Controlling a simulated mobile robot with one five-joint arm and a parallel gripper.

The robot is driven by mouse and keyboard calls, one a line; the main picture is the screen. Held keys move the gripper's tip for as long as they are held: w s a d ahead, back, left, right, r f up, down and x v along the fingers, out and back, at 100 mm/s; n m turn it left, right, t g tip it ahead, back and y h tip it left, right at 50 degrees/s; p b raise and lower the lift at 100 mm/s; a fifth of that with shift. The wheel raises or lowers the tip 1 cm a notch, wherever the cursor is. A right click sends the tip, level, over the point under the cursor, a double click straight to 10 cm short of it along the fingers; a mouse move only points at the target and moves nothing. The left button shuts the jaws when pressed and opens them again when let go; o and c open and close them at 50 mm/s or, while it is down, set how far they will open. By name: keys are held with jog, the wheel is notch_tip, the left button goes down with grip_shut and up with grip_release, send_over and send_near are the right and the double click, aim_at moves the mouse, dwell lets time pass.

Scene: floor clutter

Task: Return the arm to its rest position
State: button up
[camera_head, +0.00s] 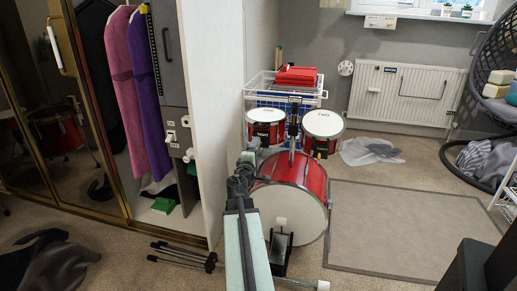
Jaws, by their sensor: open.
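My arm reaches up from the bottom middle of the view, its pale green link leading to dark joints. My gripper (249,156) is at its far end, small and dark, in front of the red drum kit in the picture. The gripper is open, and I see nothing held in it. Its fingertips are hard to make out against the drums behind.
A red bass drum (297,188) with two small drums stands just right of my arm. Black stand legs (185,257) lie at left by the open wardrobe (208,130). A grey rug (400,225) lies clear at right. Dark cloth (50,262) lies at lower left.

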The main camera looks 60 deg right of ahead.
jog(key=v, duration=0.3)
jog(key=shift+a, duration=0.1)
